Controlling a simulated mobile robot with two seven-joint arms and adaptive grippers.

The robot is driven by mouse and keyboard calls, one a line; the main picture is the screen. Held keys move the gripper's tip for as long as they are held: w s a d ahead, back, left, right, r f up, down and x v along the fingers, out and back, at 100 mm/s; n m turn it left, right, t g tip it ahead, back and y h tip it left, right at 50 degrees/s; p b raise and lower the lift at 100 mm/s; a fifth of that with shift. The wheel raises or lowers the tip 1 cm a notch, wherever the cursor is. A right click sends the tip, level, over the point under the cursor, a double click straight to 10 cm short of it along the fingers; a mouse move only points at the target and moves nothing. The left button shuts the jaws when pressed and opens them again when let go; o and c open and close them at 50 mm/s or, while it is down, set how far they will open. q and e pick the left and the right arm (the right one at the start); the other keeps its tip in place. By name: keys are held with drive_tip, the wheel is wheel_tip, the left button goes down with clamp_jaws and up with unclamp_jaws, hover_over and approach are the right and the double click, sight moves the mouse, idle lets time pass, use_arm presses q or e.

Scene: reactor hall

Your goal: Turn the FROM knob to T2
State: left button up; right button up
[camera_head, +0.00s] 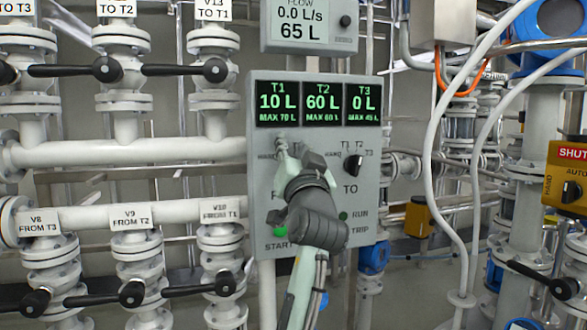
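The grey control panel (366,220) is in the middle of the head view. My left gripper (293,153) is in front of its left half, at the place of the FROM knob. The gripper and its wrist hide that knob and most of its scale, so I cannot tell where the knob points. The fingers are at the panel face, but I cannot tell whether they are open, shut or touching the knob. The black TO knob (353,164) is just right of the gripper, with marks HAND, T1, T2 and T3 around it. My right gripper is not in view.
The tank display (318,102) reads T1 10 L, T2 60 L, T3 0 L. A flow meter (307,22) above reads 0.0 L/s and 65 L. A green START button (281,232) is below the gripper. Valve handles (190,70) stick out at left; a white hose (432,150) hangs at right.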

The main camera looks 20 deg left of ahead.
sight(291, 116)
use_arm(q)
drive_tip(key=shift+r, duration=2.4)
drive_tip(key=shift+f, duration=0.15)
